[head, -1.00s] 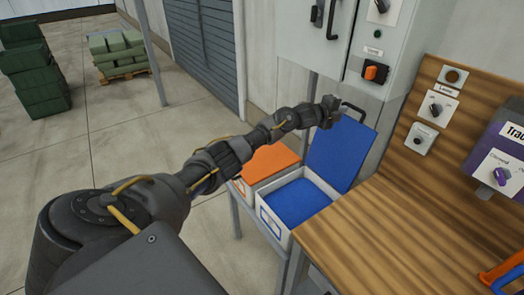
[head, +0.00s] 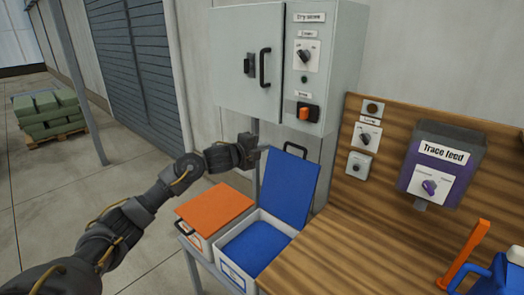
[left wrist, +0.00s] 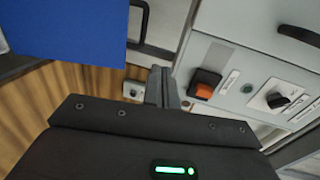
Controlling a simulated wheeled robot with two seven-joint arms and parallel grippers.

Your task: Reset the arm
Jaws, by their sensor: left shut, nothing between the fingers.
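My left arm comes in from the lower left in the head view. Its gripper (head: 258,151) is shut and empty. It is in front of the wall, left of the raised blue lid (head: 288,185) and below the grey cabinet (head: 245,60). In the left wrist view the closed fingers (left wrist: 162,88) point away from the camera, with the blue lid (left wrist: 65,30) at upper left and the cabinet's orange switch (left wrist: 205,84) to the right. My right gripper does not show in either view.
A white bin (head: 233,275) with blue contents stands open below the lid. A bin with a closed orange lid (head: 213,209) is beside it. The wooden bench (head: 350,255) carries a blue jug (head: 495,275) and an orange-handled tool (head: 468,250). A trace feed box (head: 440,165) hangs on the backboard.

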